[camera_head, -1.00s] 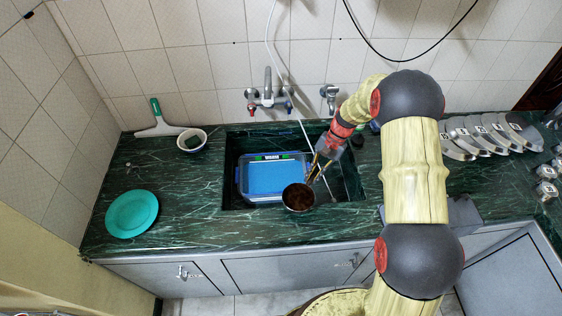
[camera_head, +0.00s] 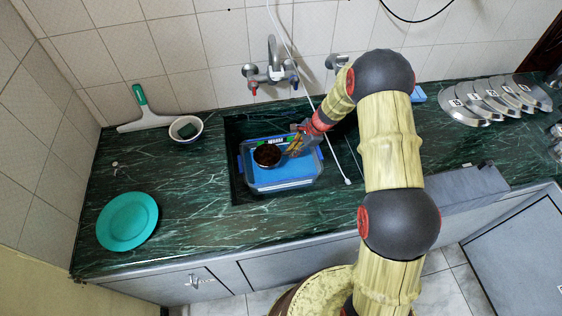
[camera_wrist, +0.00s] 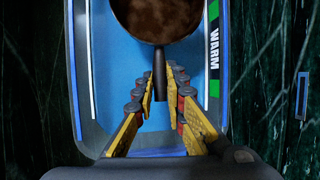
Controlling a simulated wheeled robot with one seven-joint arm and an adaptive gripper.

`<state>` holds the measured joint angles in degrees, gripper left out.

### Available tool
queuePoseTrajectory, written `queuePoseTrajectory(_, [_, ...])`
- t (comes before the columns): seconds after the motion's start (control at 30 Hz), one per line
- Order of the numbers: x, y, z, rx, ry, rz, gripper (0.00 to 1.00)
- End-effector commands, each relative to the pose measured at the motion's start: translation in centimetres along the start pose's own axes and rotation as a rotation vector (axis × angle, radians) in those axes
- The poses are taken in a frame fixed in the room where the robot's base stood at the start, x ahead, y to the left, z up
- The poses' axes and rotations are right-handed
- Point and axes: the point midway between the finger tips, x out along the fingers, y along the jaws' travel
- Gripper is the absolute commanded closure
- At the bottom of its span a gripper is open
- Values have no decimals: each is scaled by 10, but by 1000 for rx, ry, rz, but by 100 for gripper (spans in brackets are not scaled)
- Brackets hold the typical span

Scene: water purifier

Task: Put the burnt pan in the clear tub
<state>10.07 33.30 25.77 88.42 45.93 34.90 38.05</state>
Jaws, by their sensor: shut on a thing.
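The burnt pan (camera_head: 267,155) is small and round, with a brown, scorched inside. It shows at the top of the wrist view (camera_wrist: 158,16), partly cut off, with its dark handle (camera_wrist: 159,75) pointing down between my fingers. My gripper (camera_head: 291,149) is shut on the handle; in the wrist view its yellow and grey fingers (camera_wrist: 160,88) lie either side of it. The clear tub (camera_head: 285,185) with a blue inside sits in the sink. The pan is over the tub's opening; I cannot tell whether it touches the bottom. The wrist view shows the tub's wall (camera_wrist: 82,75) and a "WARM" label.
The tub stands in a dark green marble sink. A tap (camera_head: 272,72) rises behind it, and a white hose (camera_head: 325,150) runs down beside it on the right. A teal plate (camera_head: 127,221), a bowl (camera_head: 186,129) with a sponge and a squeegee (camera_head: 150,118) lie left.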

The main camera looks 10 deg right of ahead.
Motion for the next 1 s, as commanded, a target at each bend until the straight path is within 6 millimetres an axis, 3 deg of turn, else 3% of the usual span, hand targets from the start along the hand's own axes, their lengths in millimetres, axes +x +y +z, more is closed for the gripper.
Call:
queuePoseTrajectory(0.23, [41,10,-17,1,0,4,100])
queuePoseTrajectory(0.63, [82,19,-34,-1,0,3,100])
queuePoseTrajectory(1.0, [86,18,-36,-2,0,1,100])
